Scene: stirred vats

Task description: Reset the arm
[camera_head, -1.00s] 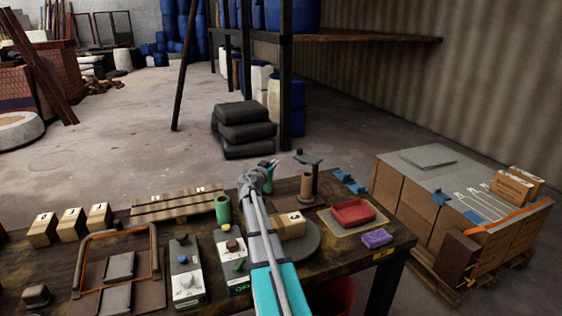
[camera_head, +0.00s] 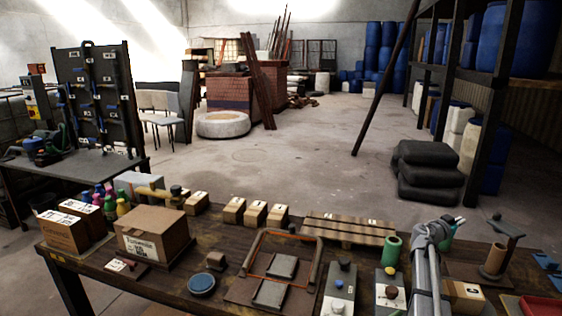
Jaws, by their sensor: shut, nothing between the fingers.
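A numbered wooden block (camera_head: 466,297) is partly hidden behind the arm. The lower arm is out of frame.
Two button boxes (camera_head: 338,295) stand left of the arm. A slatted wooden rack (camera_head: 348,229), numbered blocks (camera_head: 255,214), an orange-edged frame (camera_head: 262,243) and cardboard boxes (camera_head: 152,233) occupy the bench. Dark stacked sacks (camera_head: 430,172) lie on the floor behind. Open floor lies beyond the bench.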

